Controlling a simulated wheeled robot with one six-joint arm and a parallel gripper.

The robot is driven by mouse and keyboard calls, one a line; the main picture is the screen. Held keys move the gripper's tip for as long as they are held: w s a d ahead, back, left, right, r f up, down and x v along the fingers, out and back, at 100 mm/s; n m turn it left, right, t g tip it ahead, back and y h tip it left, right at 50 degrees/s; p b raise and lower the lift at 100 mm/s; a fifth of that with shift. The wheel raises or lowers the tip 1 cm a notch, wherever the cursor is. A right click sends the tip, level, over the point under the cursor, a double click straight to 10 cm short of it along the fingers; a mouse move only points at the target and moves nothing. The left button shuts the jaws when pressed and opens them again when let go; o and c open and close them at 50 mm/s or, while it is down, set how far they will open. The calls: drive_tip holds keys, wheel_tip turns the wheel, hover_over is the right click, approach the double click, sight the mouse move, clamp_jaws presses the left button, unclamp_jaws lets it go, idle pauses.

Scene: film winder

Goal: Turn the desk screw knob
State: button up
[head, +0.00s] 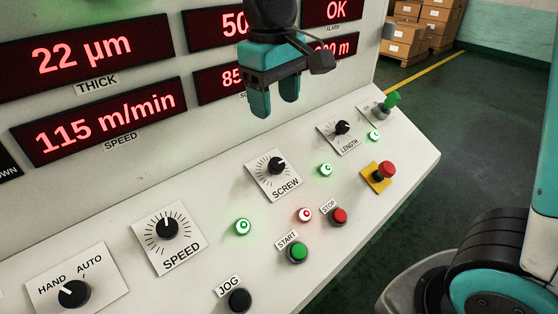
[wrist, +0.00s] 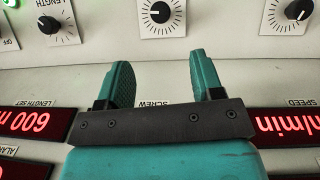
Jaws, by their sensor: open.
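The screw knob (head: 277,166) is a small black dial on a white plate labelled SCREW, on the sloped desk. In the wrist view the screw knob (wrist: 160,12) is at the top middle, beyond the fingertips, with its white mark pointing left. My gripper (head: 274,107) is teal and hangs above and behind the knob, in front of the red displays. In the wrist view its two fingers (wrist: 158,75) stand apart with nothing between them. The gripper does not touch the knob.
The speed knob (head: 167,227) lies left of the screw knob and the length knob (head: 342,128) right. Green and red lamps, a start button (head: 297,253), a stop button (head: 339,216) and a red mushroom button (head: 384,171) are nearby. The upright display panel (head: 150,60) rises close behind my gripper.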

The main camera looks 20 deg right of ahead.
sight(278, 163)
drive_tip(key=f, duration=0.4)
drive_tip(key=f+p, duration=0.1)
drive_tip(key=f, duration=0.9)
drive_tip(key=shift+w+d+f, duration=0.1)
drive_tip(key=shift+d, duration=0.25)
drive_tip(key=shift+c, duration=0.2)
